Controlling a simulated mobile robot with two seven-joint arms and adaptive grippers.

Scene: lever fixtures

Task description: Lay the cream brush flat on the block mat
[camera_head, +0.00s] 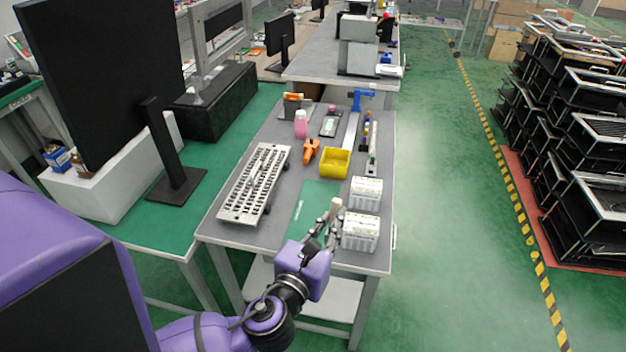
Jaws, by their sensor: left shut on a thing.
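The cream brush (336,206) shows as a small pale upright piece between the fingers of my left gripper (331,221). My left gripper is shut on it, over the near part of the grey table; the fingers hide its lower part. The block mat appears to be the flat green mat (313,197) on the table. The brush is at the mat's right side in the picture; I cannot tell its height above the mat. My right gripper is out of view.
A white slotted rack (257,183) lies left of the mat. Two white battery-like boxes (361,232) (366,191) stand close on the right. A yellow bin (335,163), an orange tool (311,151) and a pink bottle (300,124) stand behind. The mat's visible surface is clear.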

